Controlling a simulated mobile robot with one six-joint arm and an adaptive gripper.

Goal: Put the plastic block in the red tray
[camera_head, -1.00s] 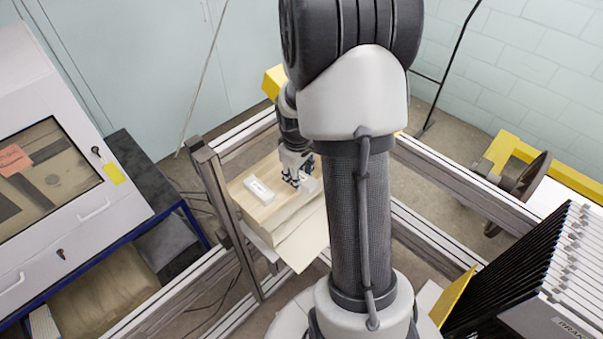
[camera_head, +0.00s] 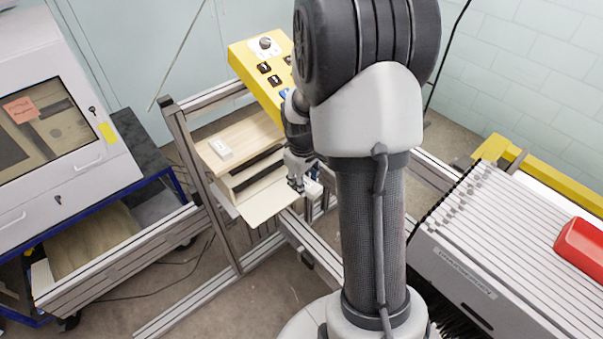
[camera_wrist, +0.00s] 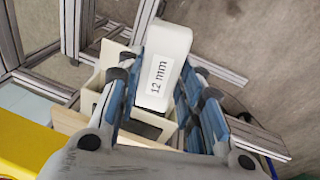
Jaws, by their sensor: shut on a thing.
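My gripper (camera_head: 297,183) is shut on a white plastic block (camera_wrist: 172,40) labelled "12 mm". In the head view the held block is small and partly hidden by my arm, beside the front of the wooden box. The red tray (camera_head: 580,248) is at the right edge of the head view, on a ribbed grey surface, cut off by the frame. My gripper is far to its left.
A second white block (camera_head: 220,149) lies on the wooden box's top (camera_head: 240,139). A yellow control panel (camera_head: 262,70) with buttons stands behind. Metal frame rails (camera_head: 190,160) surround the box. The ribbed grey unit (camera_head: 490,240) is at right, a white cabinet (camera_head: 60,150) at left.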

